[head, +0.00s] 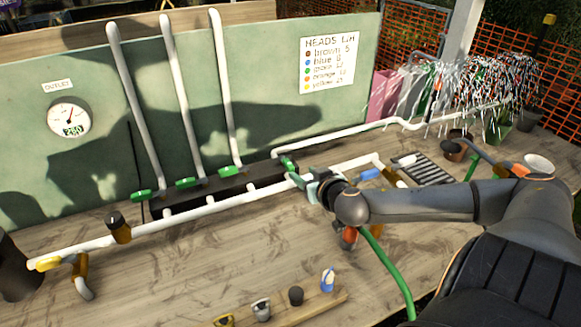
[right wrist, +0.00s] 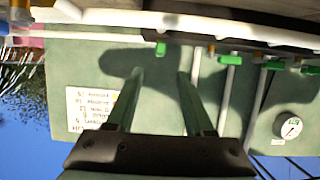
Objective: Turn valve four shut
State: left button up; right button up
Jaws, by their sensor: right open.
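Several green valve handles sit along the dark manifold (head: 225,190). Three of them, the left (head: 141,196), middle (head: 186,182) and third (head: 228,170), lie crosswise under the white upright pipes. The rightmost handle, the fourth from the left (head: 288,163), is angled differently from the others. It also shows in the right wrist view (right wrist: 160,48), as a narrow upright shape. My right gripper (head: 299,180) is just in front of and below that handle. In the wrist view its open fingers (right wrist: 160,78) point toward the handle, with no visible contact. No valve numbers are readable.
A gauge (head: 69,119) and a sign (head: 329,62) are on the green panel. A white pipe (head: 190,214) runs in front of the manifold. A wooden strip (head: 330,302) with small items lies at the front. A green hose (head: 392,268) curves beside my right arm.

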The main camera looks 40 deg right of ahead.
aim_at(290, 165)
jog(key=shift+x, duration=4.85)
jog(key=shift+c, duration=0.2)
grip_shut()
